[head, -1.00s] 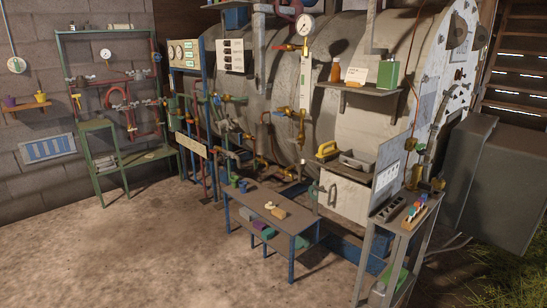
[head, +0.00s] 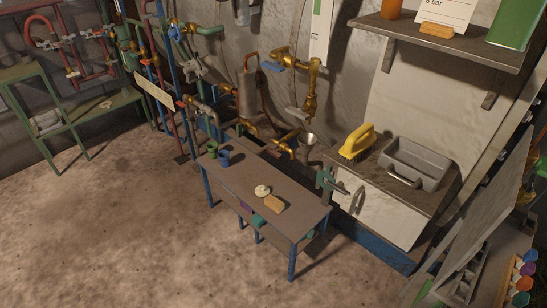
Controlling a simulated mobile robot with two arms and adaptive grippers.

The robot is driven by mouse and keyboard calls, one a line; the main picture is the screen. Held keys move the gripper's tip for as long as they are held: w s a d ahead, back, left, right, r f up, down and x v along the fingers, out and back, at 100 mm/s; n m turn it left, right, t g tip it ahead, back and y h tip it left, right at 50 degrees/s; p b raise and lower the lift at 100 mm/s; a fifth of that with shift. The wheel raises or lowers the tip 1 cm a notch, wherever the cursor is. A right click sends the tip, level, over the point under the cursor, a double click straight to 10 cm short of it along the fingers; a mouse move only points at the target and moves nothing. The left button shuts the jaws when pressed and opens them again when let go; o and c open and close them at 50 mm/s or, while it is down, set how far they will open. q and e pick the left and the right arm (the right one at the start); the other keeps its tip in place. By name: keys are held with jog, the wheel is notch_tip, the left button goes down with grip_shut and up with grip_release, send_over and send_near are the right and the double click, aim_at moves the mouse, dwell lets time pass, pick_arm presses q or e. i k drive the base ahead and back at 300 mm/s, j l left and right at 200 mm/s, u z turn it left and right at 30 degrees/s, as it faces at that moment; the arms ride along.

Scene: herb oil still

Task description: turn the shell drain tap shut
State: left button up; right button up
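Several brass taps sit low on the front of the big grey vessel (head: 352,75), and no label I can read tells which is the shell drain tap. One brass tap (head: 285,147) with an orange lever points down beside a small metal funnel (head: 309,139). Another brass tap (head: 246,127) with an orange lever is to its left, below a metal cylinder (head: 248,93). A brass valve with a blue lever (head: 272,66) sits higher up on a brass pipe. Whether each is open or shut is not clear. Neither gripper is in view.
A low bench (head: 250,190) with two cups, a pale roll and a wooden block stands before the taps. A white cabinet (head: 375,215) holds a yellow brush (head: 356,143) and a grey tray (head: 415,164). Free floor (head: 110,225) lies front left.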

aim_at(276, 153)
jog(key=i+z, duration=0.15)
jog(key=i+j+z, duration=0.15)
jog(key=j+z, duration=0.55)
jog(key=i+j+z, duration=0.1)
jog(key=j+z, duration=0.25)
